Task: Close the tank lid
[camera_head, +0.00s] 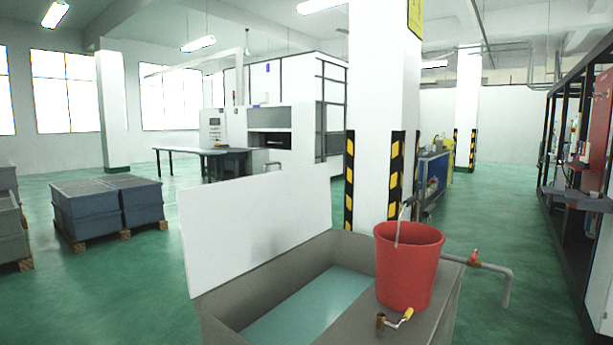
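The tank (218,328) stands in front of me, a grey open box with pale blue-green liquid (310,305) showing inside. Its lid (258,226) is a flat white panel, raised and standing nearly upright along the tank's left edge. The tank is open at the top. My gripper is not in view.
A red bucket (408,268) with a raised handle stands on the tank's right-hand ledge. A brass tap (394,320) with a yellow handle and a grey pipe (492,265) are close by. A striped pillar (374,150) rises behind. Green floor is free on the left, before the grey crates (87,212).

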